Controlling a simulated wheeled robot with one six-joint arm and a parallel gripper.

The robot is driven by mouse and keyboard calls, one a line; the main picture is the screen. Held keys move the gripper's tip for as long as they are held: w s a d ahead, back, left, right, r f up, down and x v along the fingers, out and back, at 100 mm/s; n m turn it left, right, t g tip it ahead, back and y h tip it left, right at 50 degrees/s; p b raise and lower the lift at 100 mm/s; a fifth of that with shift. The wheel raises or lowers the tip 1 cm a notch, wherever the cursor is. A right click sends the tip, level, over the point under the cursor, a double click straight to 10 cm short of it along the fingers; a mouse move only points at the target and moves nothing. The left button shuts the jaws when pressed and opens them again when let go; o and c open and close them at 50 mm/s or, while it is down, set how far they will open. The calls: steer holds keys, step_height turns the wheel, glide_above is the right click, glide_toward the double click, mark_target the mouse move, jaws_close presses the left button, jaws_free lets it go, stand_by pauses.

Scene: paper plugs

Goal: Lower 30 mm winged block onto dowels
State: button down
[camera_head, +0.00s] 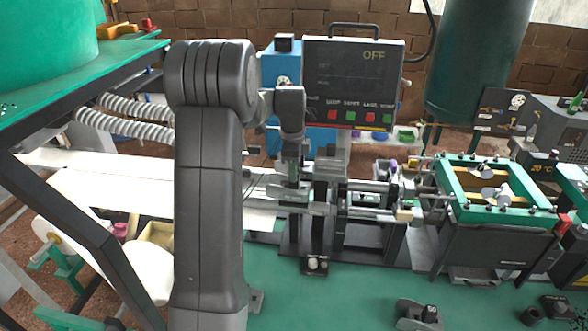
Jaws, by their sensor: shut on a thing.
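My grey arm crosses the picture in front, and its wrist reaches to the machine in the middle. My gripper (291,180) points down over the metal rails of that machine. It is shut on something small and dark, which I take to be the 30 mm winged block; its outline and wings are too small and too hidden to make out. I cannot pick out the dowels among the dark posts and rails below the gripper, nor tell whether the block touches them. A dark winged piece (418,314) lies on the green surface at the bottom, apart from my gripper.
A control box (352,85) reading OFF stands behind. A green-framed press (495,190) stands at right. A small dark block with a pale knob (316,264) sits in front of the rails. The green surface (330,300) is mostly clear; white paper (110,185) runs in from the left.

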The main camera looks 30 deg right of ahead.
steer(key=shift+f+b, duration=0.3)
steer(key=shift+f, duration=0.3)
steer(key=c, duration=1.1)
jaws_free()
steer(key=shift+r+p, duration=1.1)
steer(key=shift+r, duration=1.65)
steer(key=shift+r, duration=0.1)
